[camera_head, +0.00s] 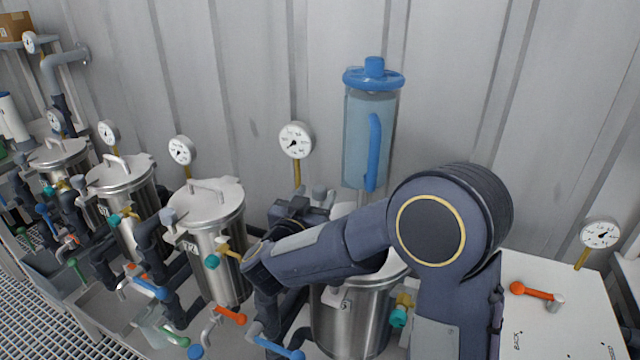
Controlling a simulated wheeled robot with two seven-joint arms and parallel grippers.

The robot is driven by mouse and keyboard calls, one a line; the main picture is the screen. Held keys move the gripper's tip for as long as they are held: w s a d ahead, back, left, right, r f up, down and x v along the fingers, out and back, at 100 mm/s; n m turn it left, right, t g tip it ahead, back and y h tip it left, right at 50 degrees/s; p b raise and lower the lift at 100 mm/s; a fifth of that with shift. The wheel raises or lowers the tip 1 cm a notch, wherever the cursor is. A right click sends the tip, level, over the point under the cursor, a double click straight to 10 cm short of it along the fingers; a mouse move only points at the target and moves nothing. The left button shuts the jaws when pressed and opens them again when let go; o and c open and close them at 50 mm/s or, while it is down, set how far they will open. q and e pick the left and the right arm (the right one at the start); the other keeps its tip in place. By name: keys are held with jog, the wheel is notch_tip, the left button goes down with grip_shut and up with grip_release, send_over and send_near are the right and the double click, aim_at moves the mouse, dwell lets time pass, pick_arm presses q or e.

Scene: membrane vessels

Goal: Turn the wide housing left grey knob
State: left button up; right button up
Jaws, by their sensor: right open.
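The wide steel housing (345,325) stands in the front middle, with its top largely hidden behind my right arm. A grey knob (320,192) shows at the left of this housing, just beyond my right gripper. My right gripper (306,206) is open, its dark fingers close to the grey knob. I cannot tell whether the knob lies between the fingers or whether they touch it. My left gripper is out of view.
Several narrower steel vessels (210,200) with pipes and coloured valve handles line the left. A clear blue cylinder (358,140) rises behind my arm. A gauge (296,140) stands near the gripper. A white panel (565,325) with an orange lever (532,291) is at right.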

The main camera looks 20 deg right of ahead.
aim_at(322, 185)
jog(key=x, duration=0.5)
jog(key=shift+w+d, duration=0.1)
jog(key=c, duration=1)
